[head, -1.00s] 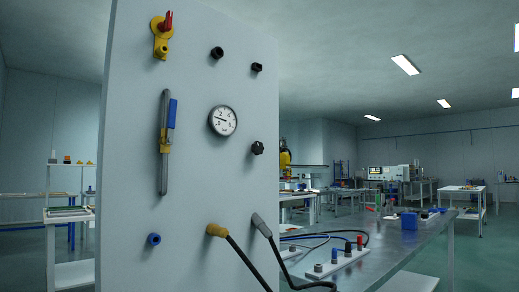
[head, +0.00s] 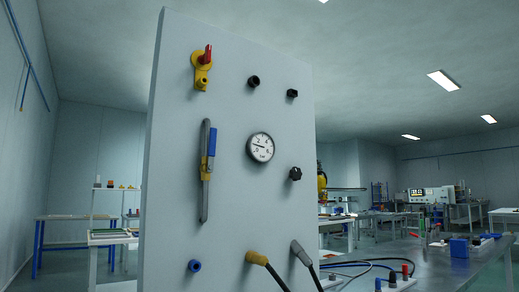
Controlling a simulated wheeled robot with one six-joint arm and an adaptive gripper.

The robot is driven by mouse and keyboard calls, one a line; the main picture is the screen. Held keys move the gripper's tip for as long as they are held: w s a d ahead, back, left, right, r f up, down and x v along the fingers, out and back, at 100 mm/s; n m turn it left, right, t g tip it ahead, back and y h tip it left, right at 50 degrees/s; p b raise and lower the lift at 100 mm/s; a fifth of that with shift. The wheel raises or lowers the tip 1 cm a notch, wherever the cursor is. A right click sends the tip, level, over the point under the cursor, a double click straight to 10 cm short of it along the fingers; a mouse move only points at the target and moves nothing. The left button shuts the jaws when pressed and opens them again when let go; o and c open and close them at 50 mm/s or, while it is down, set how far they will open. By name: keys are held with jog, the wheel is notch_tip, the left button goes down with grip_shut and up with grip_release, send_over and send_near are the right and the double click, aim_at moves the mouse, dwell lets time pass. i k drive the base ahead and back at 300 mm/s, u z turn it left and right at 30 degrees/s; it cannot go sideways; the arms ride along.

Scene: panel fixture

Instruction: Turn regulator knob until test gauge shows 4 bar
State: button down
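The test gauge (head: 260,147) is a round white dial with a dark rim on the upright light-grey panel (head: 235,205). Its needle points left and slightly up; the numbers are too small to read surely. A black lobed knob (head: 296,174), which looks like the regulator knob, sticks out below and right of the gauge. Nothing touches the knob or the gauge. My gripper is not in view.
The panel also carries a yellow valve with a red handle (head: 202,68), two black fittings (head: 253,81), a long grey lever with a blue part (head: 207,170), a blue port (head: 195,265) and plugged hoses (head: 257,258). A metal workbench (head: 440,262) stands at right.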

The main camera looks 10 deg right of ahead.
aim_at(295, 174)
jog(key=k, duration=1.3)
jog(key=z, duration=0.7)
jog(key=i, duration=1.35)
jog(key=u, duration=0.55)
jog(key=i, duration=0.6)
jog(key=u, duration=0.55)
